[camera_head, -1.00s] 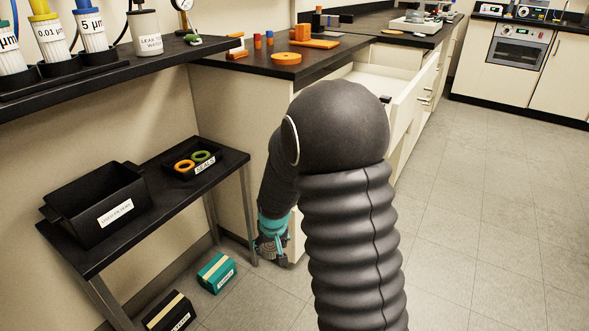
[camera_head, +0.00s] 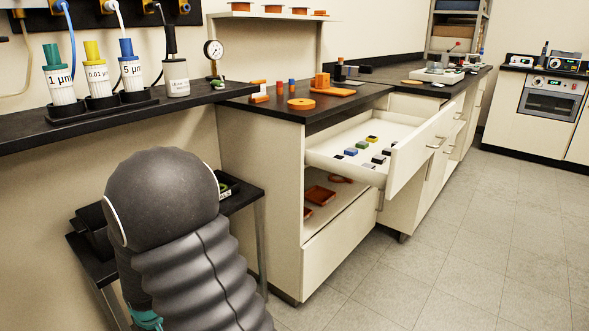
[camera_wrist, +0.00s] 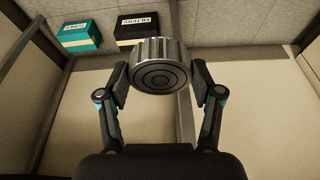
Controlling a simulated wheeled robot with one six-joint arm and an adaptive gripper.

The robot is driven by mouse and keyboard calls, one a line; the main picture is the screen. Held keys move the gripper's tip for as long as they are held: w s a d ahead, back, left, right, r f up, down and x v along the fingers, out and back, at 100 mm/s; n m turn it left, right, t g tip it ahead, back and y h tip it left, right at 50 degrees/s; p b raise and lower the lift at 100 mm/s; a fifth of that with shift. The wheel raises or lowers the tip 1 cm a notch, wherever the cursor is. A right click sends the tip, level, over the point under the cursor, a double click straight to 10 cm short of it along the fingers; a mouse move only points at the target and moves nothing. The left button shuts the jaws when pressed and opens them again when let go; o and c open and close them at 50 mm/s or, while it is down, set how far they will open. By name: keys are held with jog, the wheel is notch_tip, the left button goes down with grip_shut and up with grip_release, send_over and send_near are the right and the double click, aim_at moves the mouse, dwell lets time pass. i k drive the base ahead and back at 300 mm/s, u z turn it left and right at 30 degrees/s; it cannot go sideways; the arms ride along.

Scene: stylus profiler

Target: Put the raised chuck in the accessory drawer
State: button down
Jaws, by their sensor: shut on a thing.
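In the wrist view, a round silver metal chuck (camera_wrist: 158,50) with a ribbed side and dark concentric rings on its face sits between the fingers of my gripper (camera_wrist: 161,84). The gripper is shut on its sides. In the head view my arm hides the chuck and the fingers; only a teal part of the wrist shows at the bottom left. An open cream drawer (camera_head: 410,160) sticks out under the black counter, well to the right of my arm. Several small coloured blocks lie in it. No label on it can be read.
An open compartment with orange trays (camera_head: 320,195) lies below the drawer. A black counter (camera_head: 340,103) above holds orange parts. My arm partly covers a low side table (camera_head: 243,198). Floor at right is clear.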

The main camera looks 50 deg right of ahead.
aim_at(398, 134)
jog(key=u, duration=1.85)
jog(key=k, duration=2.45)
jog(key=z, duration=1.35)
